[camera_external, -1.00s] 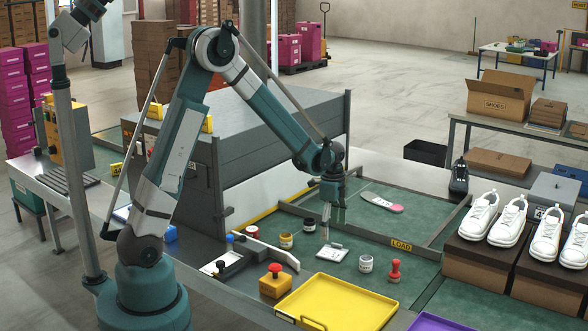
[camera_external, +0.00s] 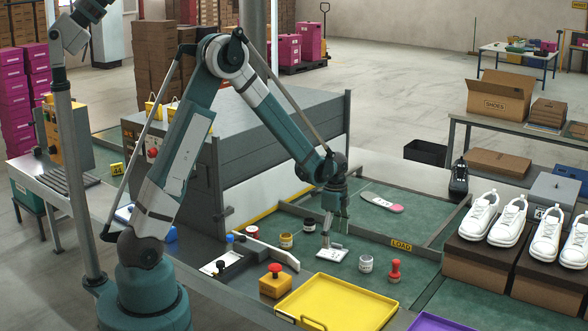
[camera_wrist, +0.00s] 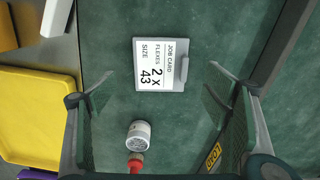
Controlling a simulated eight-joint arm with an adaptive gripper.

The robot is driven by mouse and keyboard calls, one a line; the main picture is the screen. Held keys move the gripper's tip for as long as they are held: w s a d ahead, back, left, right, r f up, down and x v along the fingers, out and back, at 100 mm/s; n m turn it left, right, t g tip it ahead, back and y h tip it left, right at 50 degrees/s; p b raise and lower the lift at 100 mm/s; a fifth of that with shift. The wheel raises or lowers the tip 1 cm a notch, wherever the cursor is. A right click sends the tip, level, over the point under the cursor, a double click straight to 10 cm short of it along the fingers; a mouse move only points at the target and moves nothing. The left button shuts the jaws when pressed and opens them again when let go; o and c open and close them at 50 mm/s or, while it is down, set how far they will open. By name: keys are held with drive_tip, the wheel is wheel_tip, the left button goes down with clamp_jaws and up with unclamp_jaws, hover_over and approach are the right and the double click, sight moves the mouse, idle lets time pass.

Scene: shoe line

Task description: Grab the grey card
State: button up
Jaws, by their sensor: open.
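The grey card (camera_external: 332,254) lies flat on the green work surface between the small pots and the yellow tray. In the wrist view the card (camera_wrist: 160,64) shows a white face printed "JOB CARD FLEXES 2 x 43 SIZE" and a grey clip on its right edge. My gripper (camera_external: 334,236) is just above the card in the external view. In the wrist view my gripper (camera_wrist: 145,97) is open, with its fingers apart on either side and nothing between them. The card appears ahead of the fingers, clear of both.
A white pot (camera_external: 366,264) and a red stamp (camera_external: 394,271) stand right of the card. A yellow-lidded pot (camera_external: 286,241) and a dark pot (camera_external: 309,225) are behind left. The yellow tray (camera_external: 335,304) lies in front. A grey frame bar (camera_external: 350,232) runs behind.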

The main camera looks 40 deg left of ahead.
sight(332, 252)
idle(0.3)
drive_tip(key=shift+f+b, duration=0.65)
drive_tip(key=shift+f, duration=2)
drive_tip(key=c, duration=1)
